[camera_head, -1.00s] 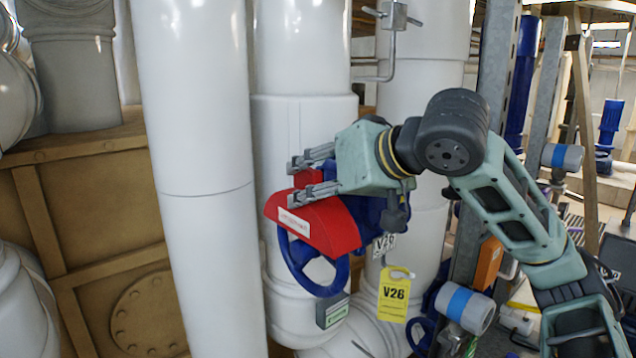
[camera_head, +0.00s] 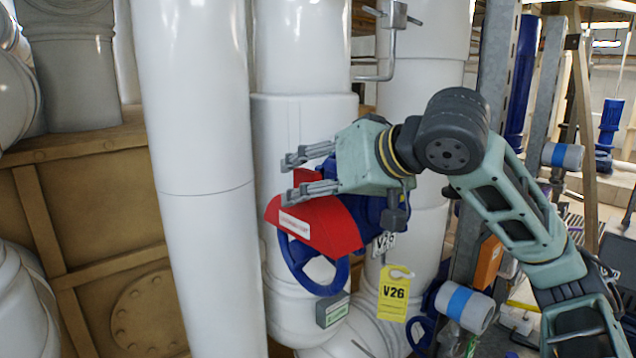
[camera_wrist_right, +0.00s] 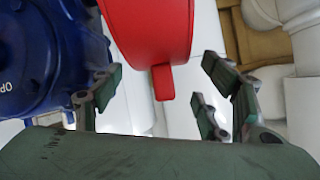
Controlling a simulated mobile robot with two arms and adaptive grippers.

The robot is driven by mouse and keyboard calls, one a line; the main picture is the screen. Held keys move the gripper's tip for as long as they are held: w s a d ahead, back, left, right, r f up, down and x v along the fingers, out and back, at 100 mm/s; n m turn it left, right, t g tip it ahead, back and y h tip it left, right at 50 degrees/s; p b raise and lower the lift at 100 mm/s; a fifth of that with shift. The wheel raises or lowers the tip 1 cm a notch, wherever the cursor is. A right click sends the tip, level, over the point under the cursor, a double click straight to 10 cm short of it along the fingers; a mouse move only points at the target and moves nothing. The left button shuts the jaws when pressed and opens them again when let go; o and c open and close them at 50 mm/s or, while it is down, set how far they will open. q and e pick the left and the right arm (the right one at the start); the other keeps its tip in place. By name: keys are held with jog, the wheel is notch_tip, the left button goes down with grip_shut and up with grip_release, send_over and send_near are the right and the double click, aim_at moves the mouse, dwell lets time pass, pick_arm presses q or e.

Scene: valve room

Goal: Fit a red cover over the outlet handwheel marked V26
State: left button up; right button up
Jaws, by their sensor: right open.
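The red cover (camera_head: 322,228) with a white label sits over the upper part of the blue handwheel (camera_head: 312,270); the wheel's lower rim shows below it. A yellow V26 tag (camera_head: 394,294) hangs just right of the wheel, with a small white plate (camera_head: 384,243) above it. My right gripper (camera_head: 287,180) is open at the top of the cover. In the wrist view the cover (camera_wrist_right: 150,30) has a small red tab (camera_wrist_right: 162,82) between the open fingers (camera_wrist_right: 160,90), with gaps on both sides. My left gripper is not in view.
White pipes (camera_head: 190,120) stand close to the left and behind the wheel. A blue valve body (camera_wrist_right: 50,60) is at the left in the wrist view. A small grey-green box (camera_head: 332,310) sits below the wheel. A grey steel post (camera_head: 490,120) rises at right.

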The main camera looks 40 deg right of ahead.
jog(key=v, duration=1.2)
jog(key=shift+d, duration=0.1)
